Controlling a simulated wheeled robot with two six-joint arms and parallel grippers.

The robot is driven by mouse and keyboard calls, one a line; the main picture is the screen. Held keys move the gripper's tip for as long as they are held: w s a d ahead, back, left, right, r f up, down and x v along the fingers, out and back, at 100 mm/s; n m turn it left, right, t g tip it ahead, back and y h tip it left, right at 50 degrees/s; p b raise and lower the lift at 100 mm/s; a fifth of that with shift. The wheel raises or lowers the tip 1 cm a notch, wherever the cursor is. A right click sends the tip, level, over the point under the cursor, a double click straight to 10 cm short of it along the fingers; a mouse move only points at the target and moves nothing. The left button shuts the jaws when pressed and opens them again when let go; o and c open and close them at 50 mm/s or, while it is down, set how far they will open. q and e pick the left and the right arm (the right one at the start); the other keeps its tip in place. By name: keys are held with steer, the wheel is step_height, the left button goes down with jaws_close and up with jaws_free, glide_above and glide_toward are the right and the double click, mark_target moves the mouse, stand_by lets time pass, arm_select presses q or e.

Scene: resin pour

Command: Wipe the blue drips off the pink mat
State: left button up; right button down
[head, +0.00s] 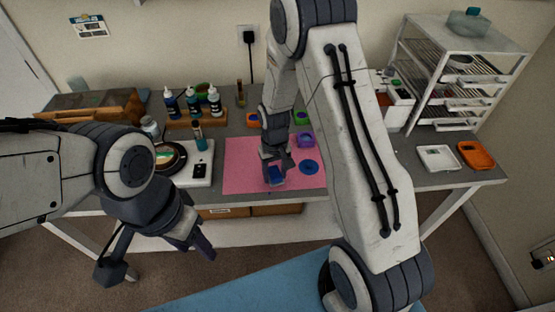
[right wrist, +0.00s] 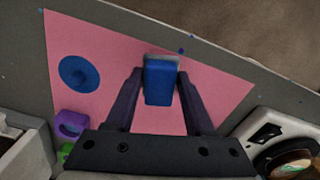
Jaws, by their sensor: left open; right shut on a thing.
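The pink mat (head: 240,170) lies flat on the grey table and fills much of the right wrist view (right wrist: 110,40). My right gripper (head: 277,160) is shut on a blue block with a pale grey edge (right wrist: 160,82), like a sponge, low over the mat's front part. I cannot tell whether it touches the mat. A small dark blue drip (right wrist: 181,51) shows just beside the block, near the mat's edge. A round blue patch or disc (head: 309,167) with a darker centre lies on the mat's right part. My left gripper (head: 157,262) is open and empty, in front of the table.
A purple mould (head: 305,140), green mould (head: 301,117) and orange mould (head: 253,119) sit at the mat's back. A white scale (head: 195,168) stands left of the mat; bottles (head: 192,104) stand behind. A white tray (head: 438,158) and orange tray (head: 476,155) lie far right.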

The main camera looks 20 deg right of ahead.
steer(key=shift+s+d+r+p, duration=0.15)
steer(key=shift+r+p, duration=0.15)
steer(key=shift+r, duration=0.25)
steer(key=shift+s+d+r+p, duration=0.15)
steer(key=shift+r+p, duration=0.15)
steer(key=shift+r, duration=0.2)
steer(key=shift+w+a+r+p, duration=0.1)
steer(key=shift+w+r+p, duration=0.1)
steer(key=shift+r+p, duration=1.4)
steer(key=shift+r, duration=0.15)
